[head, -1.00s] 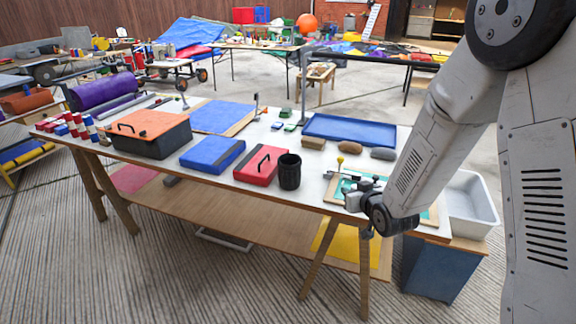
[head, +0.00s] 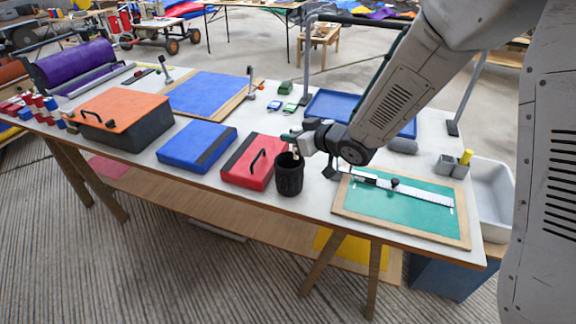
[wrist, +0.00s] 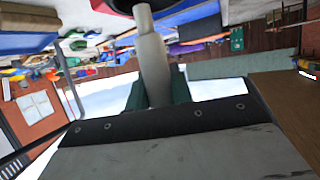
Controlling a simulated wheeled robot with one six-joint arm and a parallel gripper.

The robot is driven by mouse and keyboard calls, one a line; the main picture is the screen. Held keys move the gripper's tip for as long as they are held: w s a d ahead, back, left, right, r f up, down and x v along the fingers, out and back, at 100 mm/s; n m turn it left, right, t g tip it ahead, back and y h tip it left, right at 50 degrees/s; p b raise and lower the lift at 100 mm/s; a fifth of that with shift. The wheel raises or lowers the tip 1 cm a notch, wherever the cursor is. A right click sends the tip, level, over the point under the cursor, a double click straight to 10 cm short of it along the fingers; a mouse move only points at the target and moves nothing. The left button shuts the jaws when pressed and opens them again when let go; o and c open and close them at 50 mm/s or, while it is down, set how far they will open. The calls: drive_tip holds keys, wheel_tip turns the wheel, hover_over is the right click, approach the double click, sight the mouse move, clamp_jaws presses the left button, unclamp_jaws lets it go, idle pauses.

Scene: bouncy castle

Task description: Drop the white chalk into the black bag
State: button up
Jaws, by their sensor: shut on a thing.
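The black bag (head: 289,178) is a dark, round, open-topped container near the front edge of the table, just right of the red case. My gripper (head: 293,138) is over its opening, pointing left. In the wrist view the white chalk (wrist: 152,55) is a pale stick held between the green fingers of my gripper (wrist: 157,92), which are shut on it. Its far end reaches toward a dark shape at the top of that view. In the head view the chalk is small, and I cannot tell whether its lower end is inside the bag's rim.
A red case (head: 255,160) and a blue case (head: 196,147) lie left of the bag. A green board (head: 398,206) with a wooden frame lies to its right. A blue tray (head: 330,105) lies behind my arm. An orange-lidded box (head: 120,105) stands farther left.

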drive_tip(key=shift+w+a+f, duration=0.1)
drive_tip(key=shift+w+f, duration=0.1)
drive_tip(key=shift+f, duration=1.3)
drive_tip(key=shift+w+f, duration=0.15)
drive_tip(key=shift+f, duration=1.3)
drive_tip(key=o, duration=1)
drive_tip(key=shift+o, duration=0.2)
drive_tip(key=v, duration=0.7)
drive_tip(key=shift+s+d+r, duration=0.2)
drive_tip(key=shift+s+d, duration=0.05)
